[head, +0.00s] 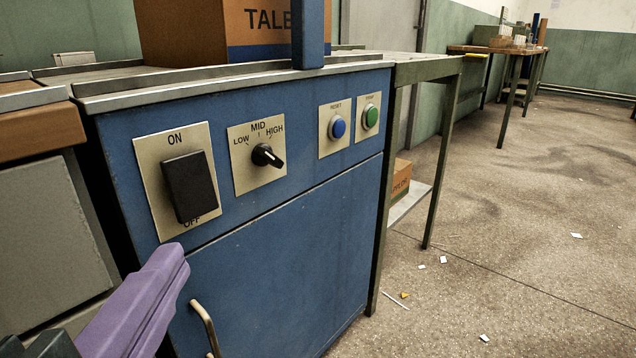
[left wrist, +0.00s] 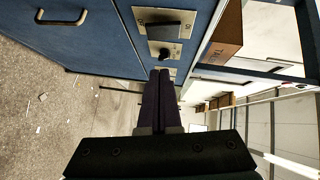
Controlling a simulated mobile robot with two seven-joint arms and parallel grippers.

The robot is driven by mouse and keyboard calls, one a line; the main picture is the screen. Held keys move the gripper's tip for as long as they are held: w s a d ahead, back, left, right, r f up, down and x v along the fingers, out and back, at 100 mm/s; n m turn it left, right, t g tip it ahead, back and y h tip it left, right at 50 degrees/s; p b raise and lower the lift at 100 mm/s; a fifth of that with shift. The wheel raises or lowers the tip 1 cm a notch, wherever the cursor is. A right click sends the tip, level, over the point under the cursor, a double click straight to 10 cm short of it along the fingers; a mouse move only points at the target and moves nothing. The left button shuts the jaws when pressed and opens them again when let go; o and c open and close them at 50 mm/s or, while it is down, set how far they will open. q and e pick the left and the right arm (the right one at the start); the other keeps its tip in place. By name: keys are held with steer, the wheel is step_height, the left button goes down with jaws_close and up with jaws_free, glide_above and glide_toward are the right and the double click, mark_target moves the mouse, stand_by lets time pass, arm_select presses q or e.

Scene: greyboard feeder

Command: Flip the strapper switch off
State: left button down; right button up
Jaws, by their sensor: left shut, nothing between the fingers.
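The strapper switch is a large black rocker (head: 189,186) on a beige plate at the left of the blue machine front, with ON above it and OFF below. Its lower end seems to stand out and overlaps the OFF label. The switch also shows in the left wrist view (left wrist: 172,30). My left gripper (head: 172,256) has purple fingers, shut and empty, just below the switch plate in the head view. In the left wrist view its fingertips (left wrist: 160,74) lie below the plates, apparently apart from the switch. My right gripper is not in view.
Right of the switch are a LOW-MID-HIGH knob (head: 266,156), a blue button (head: 337,127) and a green button (head: 370,117). A metal handle (head: 206,328) sticks out below. A cardboard box (head: 190,30) stands on top. A brown-edged unit (head: 40,110) stands close on the left.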

arm_select(q)
steer(key=shift+w+d+f+m, duration=0.3)
steer(key=shift+d+f, duration=0.1)
steer(key=shift+f, duration=0.2)
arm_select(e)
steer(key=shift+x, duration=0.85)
arm_select(q)
steer(key=shift+s, duration=0.1)
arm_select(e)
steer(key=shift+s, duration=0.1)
arm_select(q)
steer(key=b, duration=0.1)
glide_toward(207, 199)
steer(key=w+d, duration=0.2)
steer(key=w, duration=0.2)
steer(key=w+a, duration=0.1)
steer(key=a+f, duration=0.1)
steer(key=shift+w+a+b, duration=0.35)
steer(key=shift+w, duration=0.05)
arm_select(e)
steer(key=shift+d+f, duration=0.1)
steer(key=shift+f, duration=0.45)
